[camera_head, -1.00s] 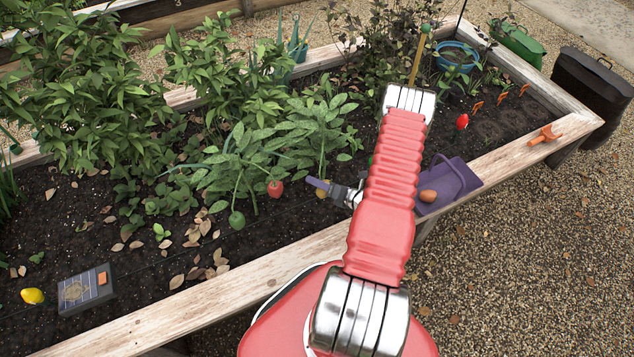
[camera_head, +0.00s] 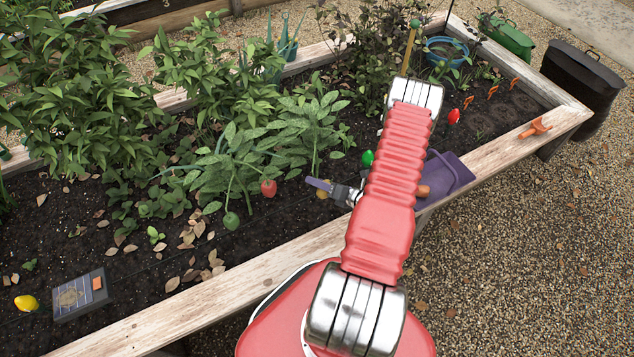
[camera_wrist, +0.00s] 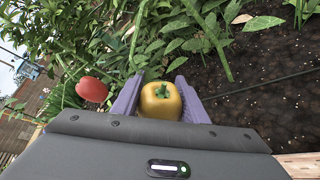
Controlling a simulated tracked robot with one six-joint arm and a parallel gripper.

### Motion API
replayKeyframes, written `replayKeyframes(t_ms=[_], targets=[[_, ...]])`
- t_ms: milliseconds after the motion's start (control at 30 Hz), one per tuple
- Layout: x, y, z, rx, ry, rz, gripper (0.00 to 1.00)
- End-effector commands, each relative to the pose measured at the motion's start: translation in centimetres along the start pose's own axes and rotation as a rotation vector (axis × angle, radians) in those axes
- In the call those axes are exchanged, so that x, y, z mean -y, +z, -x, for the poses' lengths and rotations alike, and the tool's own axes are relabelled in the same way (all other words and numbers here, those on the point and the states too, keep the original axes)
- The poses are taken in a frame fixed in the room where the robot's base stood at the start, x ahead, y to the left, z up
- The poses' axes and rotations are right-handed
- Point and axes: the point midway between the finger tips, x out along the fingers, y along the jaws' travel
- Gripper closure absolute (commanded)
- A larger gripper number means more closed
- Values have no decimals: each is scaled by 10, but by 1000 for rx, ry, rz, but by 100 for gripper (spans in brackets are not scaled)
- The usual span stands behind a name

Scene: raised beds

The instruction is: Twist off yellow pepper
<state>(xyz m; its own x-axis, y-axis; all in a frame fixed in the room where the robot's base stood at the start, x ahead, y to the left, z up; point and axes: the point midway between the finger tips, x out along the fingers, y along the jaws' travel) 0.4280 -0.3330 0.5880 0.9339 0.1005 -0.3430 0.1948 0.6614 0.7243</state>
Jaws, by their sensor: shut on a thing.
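The yellow pepper (camera_wrist: 161,100) sits between the two purple fingers of my gripper (camera_wrist: 161,98) in the wrist view, with its green stem top facing the camera. The fingers touch it on both sides, and my gripper is shut on it. In the head view the yellow pepper (camera_head: 322,194) is small and partly hidden behind the purple finger of my gripper (camera_head: 320,184). It is close to the leafy pepper plant (camera_head: 312,125). I cannot tell whether its stem is still joined to the plant.
A red pepper (camera_head: 268,188) and a green pepper (camera_head: 231,221) hang left of my gripper. The red one also shows in the wrist view (camera_wrist: 92,89). The bed's wooden edge (camera_head: 235,287) runs in front. A purple container (camera_head: 452,178) is at the right edge. A yellow fruit (camera_head: 26,303) lies far left.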

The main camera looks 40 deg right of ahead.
Motion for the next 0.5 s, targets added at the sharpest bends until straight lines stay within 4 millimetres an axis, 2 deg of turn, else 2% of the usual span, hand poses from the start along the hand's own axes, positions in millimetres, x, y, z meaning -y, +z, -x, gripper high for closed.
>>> replayKeyframes(t_ms=[500], targets=[[-2, 2, 18, 1, 0, 1, 89]])
